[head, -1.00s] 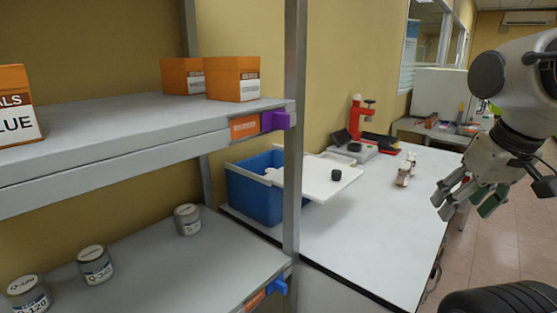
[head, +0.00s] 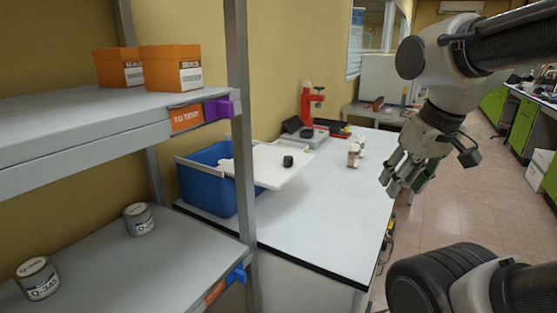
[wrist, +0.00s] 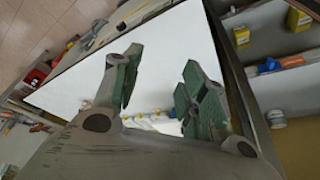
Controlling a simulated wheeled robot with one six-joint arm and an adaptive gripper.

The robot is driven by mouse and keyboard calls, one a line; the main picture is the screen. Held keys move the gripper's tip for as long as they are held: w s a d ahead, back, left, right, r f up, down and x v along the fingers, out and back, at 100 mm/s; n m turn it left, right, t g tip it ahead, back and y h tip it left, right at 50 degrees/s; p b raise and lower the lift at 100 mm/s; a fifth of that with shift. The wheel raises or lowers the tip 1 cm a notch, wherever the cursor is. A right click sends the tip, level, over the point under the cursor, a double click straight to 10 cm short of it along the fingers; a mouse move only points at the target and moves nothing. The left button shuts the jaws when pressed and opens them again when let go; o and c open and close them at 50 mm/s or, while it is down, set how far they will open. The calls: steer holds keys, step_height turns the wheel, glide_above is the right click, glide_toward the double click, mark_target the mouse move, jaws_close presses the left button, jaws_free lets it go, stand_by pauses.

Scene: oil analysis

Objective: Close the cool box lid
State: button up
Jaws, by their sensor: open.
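The cool box (head: 205,188) is a blue open-topped bin on the white table, partly behind the shelf post in the head view. Its white lid (head: 262,164) with a black knob (head: 288,161) lies slid to the right. It covers part of the box mouth and sticks out over the table, leaving the left part of the mouth uncovered. My gripper (head: 405,182) hangs to the right of the table, well apart from the lid, open and empty. In the wrist view its green-padded fingers (wrist: 157,82) are spread; I cannot make out the cool box there.
A shelf rack (head: 240,150) with orange boxes (head: 170,68) and grey cans (head: 138,218) stands at left. Small bottles (head: 354,153) and a red instrument (head: 307,105) stand beyond the lid. The table front (head: 320,225) is clear. Open floor (head: 475,205) lies right.

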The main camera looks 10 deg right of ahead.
steer(key=w, duration=0.2)
steer(key=shift+w+a+f+g, duration=0.2)
steer(key=shift+w+f+g, duration=0.1)
steer(key=shift+g, duration=0.1)
steer(key=c, duration=0.7)
steer(key=w+m, duration=0.2)
steer(key=w+a+r+m, duration=0.1)
steer(key=w, duration=0.1)
steer(key=w+a+m+y, duration=0.1)
steer(key=w+m, duration=0.1)
steer(key=w, duration=0.1)
steer(key=shift+r+m+g, duration=0.15)
steer(key=shift+m+g, duration=0.15)
steer(key=shift+g, duration=0.1)
jaws_close()
steer(key=m+y, duration=0.2)
steer(key=m, duration=1.9)
glide_toward(299, 172)
steer(key=s+d+r, duration=0.4)
steer(key=shift+t, duration=0.3)
steer(key=shift+w+a+f, duration=0.8)
steer(key=shift+a+f, duration=0.1)
steer(key=shift+f, duration=0.6)
steer(key=shift+w+a+f, duration=0.8)
steer(key=shift+a+f, duration=0.1)
steer(key=shift+f, duration=0.65)
steer(key=shift+w+a+f, duration=0.85)
steer(key=shift+a+f, duration=0.1)
steer(key=shift+f, duration=0.55)
